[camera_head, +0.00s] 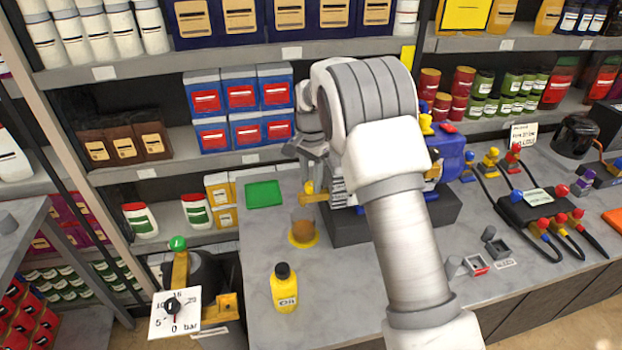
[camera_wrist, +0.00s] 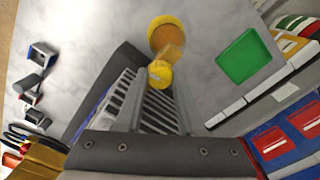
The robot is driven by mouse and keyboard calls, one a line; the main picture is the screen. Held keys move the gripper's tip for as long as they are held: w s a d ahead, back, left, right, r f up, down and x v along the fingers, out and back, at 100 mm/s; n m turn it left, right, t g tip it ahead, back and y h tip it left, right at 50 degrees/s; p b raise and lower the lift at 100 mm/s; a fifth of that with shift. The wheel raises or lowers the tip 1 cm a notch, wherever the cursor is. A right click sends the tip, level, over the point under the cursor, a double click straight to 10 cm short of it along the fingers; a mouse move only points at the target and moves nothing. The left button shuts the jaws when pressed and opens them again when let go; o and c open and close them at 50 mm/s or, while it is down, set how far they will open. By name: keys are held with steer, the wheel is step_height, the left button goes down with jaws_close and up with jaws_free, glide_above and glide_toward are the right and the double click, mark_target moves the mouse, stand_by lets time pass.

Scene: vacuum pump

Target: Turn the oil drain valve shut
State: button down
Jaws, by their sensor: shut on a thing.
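The yellow oil drain valve (camera_head: 309,191) sticks out from the left end of the pump (camera_head: 447,165), which is blue with grey ribs and stands on a dark base. My gripper (camera_head: 312,174) reaches down from above and is shut on the valve's yellow handle. In the wrist view the handle (camera_wrist: 159,74) shows as a round yellow end beyond grey ribbed parts. A clear cup of amber oil (camera_head: 303,228) stands below the valve on a yellow base. The exact handle angle is unclear.
A yellow oil bottle (camera_head: 284,288) stands near the front left of the grey counter (camera_head: 345,283). A green tray (camera_head: 263,194) lies behind the cup. Shelves with boxes (camera_head: 240,95) rise behind. Cables and a dark connector block (camera_head: 535,207) lie at right.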

mark_target(311, 183)
steer(key=shift+m, duration=0.9)
steer(key=c, duration=0.5)
jaws_free()
steer(key=shift+r, duration=0.1)
step_height(311, 183, up, 17)
steer(key=shift+r, duration=0.15)
